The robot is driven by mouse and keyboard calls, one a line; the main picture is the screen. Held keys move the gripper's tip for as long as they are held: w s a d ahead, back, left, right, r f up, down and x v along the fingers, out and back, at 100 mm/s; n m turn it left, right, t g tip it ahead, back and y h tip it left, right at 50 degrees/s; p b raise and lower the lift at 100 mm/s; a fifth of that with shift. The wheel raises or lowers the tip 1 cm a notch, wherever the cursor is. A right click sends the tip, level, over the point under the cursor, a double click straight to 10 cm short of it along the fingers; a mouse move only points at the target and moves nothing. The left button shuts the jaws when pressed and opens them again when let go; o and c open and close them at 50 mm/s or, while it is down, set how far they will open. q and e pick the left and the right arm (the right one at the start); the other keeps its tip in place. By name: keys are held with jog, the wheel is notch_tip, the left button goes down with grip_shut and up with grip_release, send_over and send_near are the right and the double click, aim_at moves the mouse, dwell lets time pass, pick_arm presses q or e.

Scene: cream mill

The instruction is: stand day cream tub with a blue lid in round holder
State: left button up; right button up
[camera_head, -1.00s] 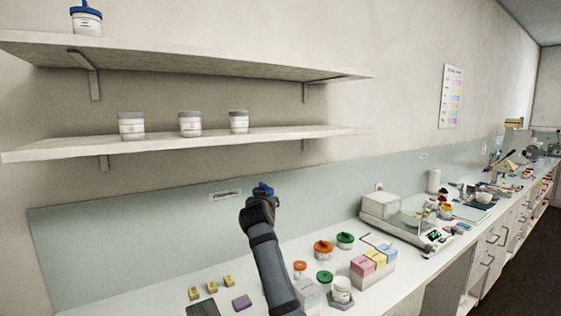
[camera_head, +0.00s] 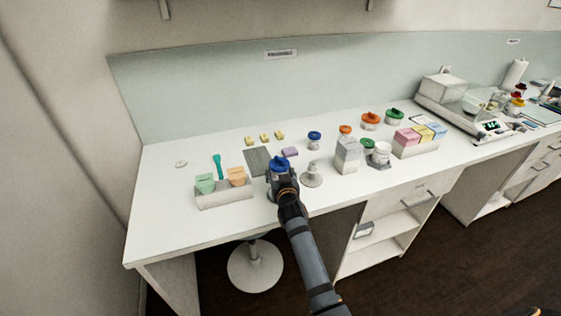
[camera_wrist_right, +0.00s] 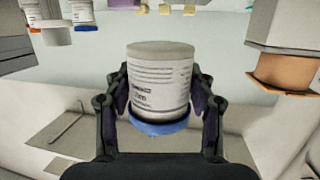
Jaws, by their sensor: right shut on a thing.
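My right gripper (camera_head: 281,171) is shut on a white tub with a blue lid (camera_head: 279,163), over the front part of the counter. In the right wrist view the tub (camera_wrist_right: 160,80) is clasped at its sides between both fingers, and its blue lid (camera_wrist_right: 158,127) points down in that picture. Its printed label is too small to read surely. A pale round piece with a narrow raised middle (camera_head: 311,177) stands just right of the gripper; I cannot tell whether it is the round holder. My left gripper is out of view.
A second blue-lidded tub (camera_head: 314,142) stands behind. A pale tray (camera_head: 224,199) with green and orange boxes is left of the gripper. A dark flat plate (camera_head: 257,160) lies behind. A grey-white box (camera_head: 348,155) and several lidded tubs stand right. The far-left counter is mostly clear.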

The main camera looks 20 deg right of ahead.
jog(key=shift+w+f+b, duration=0.1)
jog(key=shift+f+b, duration=2.05)
jog(key=shift+f, duration=0.15)
jog(key=shift+f, duration=0.1)
jog(key=shift+f+b, duration=1)
dwell(1.0)
jog(key=o, duration=1.5)
